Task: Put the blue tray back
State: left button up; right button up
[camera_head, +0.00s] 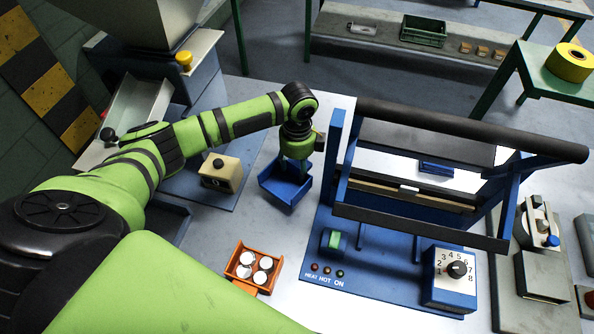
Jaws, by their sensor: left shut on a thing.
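The blue tray (283,190) is in the middle of the head view, at the left side of the blue press machine. It is small, open-topped and looks empty. My left gripper (296,160) comes down from above and is shut on the blue tray at its far side. I cannot tell whether the tray touches the table or hangs just above it. My right gripper is not in view.
An orange tray (242,273) with several white discs stands in front. The blue machine (372,269) with a dark bar and dial box is close on the right. A beige box (221,173) stands left. White table (225,222) lies bare between them.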

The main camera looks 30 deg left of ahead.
aim_at(297, 175)
pick_arm(q)
jog(key=shift+f, duration=0.35)
notch_tip(297, 175, down, 3)
jog(key=shift+f+p, duration=0.1)
jog(key=shift+p, duration=0.25)
jog(key=shift+f, duration=0.25)
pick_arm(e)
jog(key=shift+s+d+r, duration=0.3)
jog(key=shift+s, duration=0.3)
pick_arm(q)
jog(key=shift+f, duration=0.15)
jog(key=o, duration=1.5)
jog(key=shift+c, duration=0.2)
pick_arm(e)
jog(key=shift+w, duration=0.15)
